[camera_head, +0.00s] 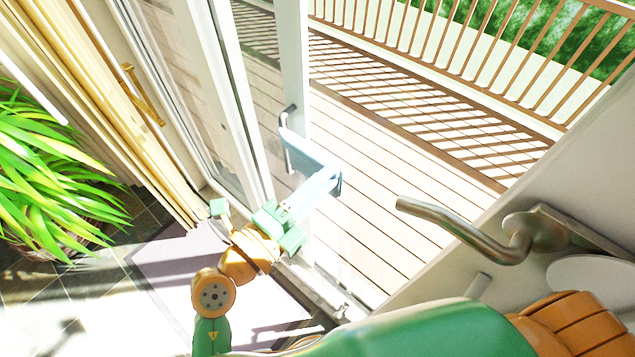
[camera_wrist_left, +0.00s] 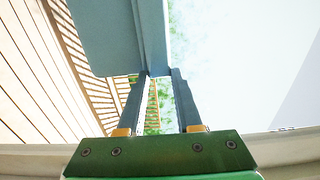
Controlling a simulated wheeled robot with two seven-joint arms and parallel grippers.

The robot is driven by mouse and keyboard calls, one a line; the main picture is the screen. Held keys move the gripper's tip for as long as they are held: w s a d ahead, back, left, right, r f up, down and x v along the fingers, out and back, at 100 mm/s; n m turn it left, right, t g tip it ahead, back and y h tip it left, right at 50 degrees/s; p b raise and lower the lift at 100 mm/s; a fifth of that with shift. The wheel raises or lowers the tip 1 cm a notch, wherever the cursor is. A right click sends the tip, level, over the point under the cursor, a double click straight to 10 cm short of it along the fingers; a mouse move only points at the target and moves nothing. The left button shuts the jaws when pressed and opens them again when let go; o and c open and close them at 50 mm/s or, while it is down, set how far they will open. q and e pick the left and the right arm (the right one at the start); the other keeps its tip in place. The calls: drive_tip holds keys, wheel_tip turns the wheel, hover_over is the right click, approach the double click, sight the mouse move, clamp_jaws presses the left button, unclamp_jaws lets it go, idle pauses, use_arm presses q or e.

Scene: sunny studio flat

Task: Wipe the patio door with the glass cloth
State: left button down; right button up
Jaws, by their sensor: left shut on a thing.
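The glass cloth (camera_head: 312,160) is a flat light-blue piece with a bent edge, in front of the patio door. My left gripper (camera_head: 318,193) is shut on it. In the left wrist view, the fingers (camera_wrist_left: 159,75) pinch the cloth (camera_wrist_left: 108,38) at its lower edge. The patio door (camera_head: 295,62) has a white frame, clear glass and a grey handle (camera_head: 288,148) right by the cloth. I cannot tell whether the cloth touches the glass. My right gripper is not in view.
A white panel with a metal lever handle (camera_head: 470,232) stands at right, close to me. A leafy plant (camera_head: 50,165) is at left, beside yellowish curtains (camera_head: 110,95). A pale mat (camera_head: 195,262) lies on dark tiles. A decked balcony with a railing (camera_head: 470,50) lies outside.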

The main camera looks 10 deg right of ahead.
sight(312, 166)
use_arm(q)
drive_tip(key=shift+s+d+r, duration=0.15)
drive_tip(key=shift+s+r, duration=0.05)
drive_tip(key=shift+r, duration=0.4)
drive_tip(key=shift+s+d+r, duration=0.15)
drive_tip(key=shift+r, duration=0.4)
drive_tip(key=shift+w+a+r, duration=0.5)
drive_tip(key=shift+w+a, duration=0.1)
drive_tip(key=shift+w, duration=0.25)
drive_tip(key=shift+w+a+r, duration=0.1)
drive_tip(key=shift+w+a, duration=0.25)
drive_tip(key=shift+w, duration=0.05)
drive_tip(key=f, duration=0.1)
drive_tip(key=b, duration=0.1)
drive_tip(key=f, duration=0.1)
drive_tip(key=shift+w+a+f, duration=0.25)
drive_tip(key=shift+w+f, duration=0.1)
drive_tip(key=shift+w+a+f+b, duration=0.15)
drive_tip(key=shift+w+f+b, duration=0.05)
drive_tip(key=shift+f+b, duration=0.3)
